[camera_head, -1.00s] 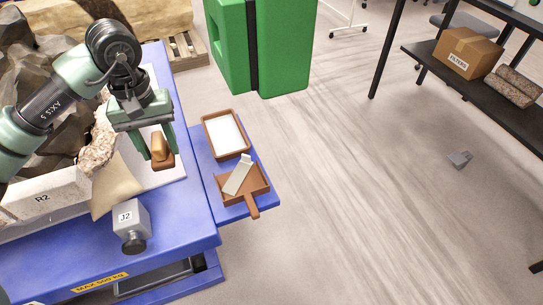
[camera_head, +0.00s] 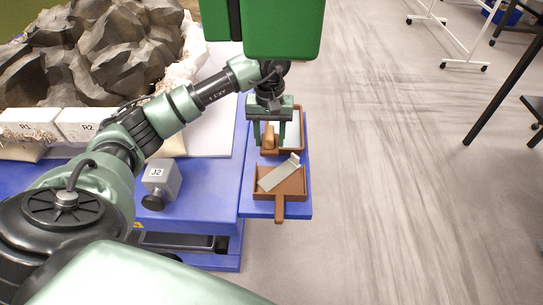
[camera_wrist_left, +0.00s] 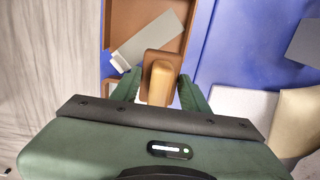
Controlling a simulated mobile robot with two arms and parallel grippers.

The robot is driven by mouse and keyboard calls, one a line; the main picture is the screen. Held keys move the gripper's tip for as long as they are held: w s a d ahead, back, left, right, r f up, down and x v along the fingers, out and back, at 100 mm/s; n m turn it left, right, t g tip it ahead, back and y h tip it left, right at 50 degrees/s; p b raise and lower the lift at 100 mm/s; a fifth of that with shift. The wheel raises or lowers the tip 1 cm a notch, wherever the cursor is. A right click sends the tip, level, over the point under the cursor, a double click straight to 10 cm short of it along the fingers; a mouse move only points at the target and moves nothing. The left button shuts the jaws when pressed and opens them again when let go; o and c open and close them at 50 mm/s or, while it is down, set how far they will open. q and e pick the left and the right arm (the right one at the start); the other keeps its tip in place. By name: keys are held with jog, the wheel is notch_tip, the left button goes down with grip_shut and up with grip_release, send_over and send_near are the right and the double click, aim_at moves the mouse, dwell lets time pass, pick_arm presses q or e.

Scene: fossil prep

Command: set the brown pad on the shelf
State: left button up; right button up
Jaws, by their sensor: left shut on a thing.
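My left gripper (camera_head: 270,130) points down over the blue side shelf (camera_head: 249,190) and is shut on the brown pad (camera_head: 269,140), a brown block with a tan raised grip. In the left wrist view the pad (camera_wrist_left: 160,78) sits between the fingers. In the head view it overlaps the brown-rimmed white tray (camera_head: 301,125), partly hidden by the gripper. The pad seems to hang above the shelf; its exact height is unclear. My right gripper is not in view.
A brown dustpan (camera_head: 294,189) with a grey scraper (camera_head: 278,173) across it lies at the shelf's near end. A grey J2 block (camera_head: 162,178) stands on the blue table at left. A green block (camera_head: 275,25) stands behind. Open floor lies to the right.

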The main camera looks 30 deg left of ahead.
aim_at(270, 133)
pick_arm(q)
notch_tip(270, 133, down, 4)
jog(key=shift+f, duration=0.15)
notch_tip(270, 133, down, 3)
jog(key=shift+d+f, duration=0.1)
jog(key=shift+f, duration=0.05)
jog(key=shift+s+f, duration=0.1)
jog(key=shift+f, duration=0.25)
jog(key=shift+c, duration=0.7)
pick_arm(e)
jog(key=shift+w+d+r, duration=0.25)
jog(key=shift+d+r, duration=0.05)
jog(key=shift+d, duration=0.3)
pick_arm(q)
jog(key=o, duration=1.5)
jog(key=shift+f, duration=0.1)
jog(key=shift+c, duration=0.2)
notch_tip(270, 133, up, 12)
jog(key=shift+r+b, duration=0.15)
jog(key=shift+b, duration=0.25)
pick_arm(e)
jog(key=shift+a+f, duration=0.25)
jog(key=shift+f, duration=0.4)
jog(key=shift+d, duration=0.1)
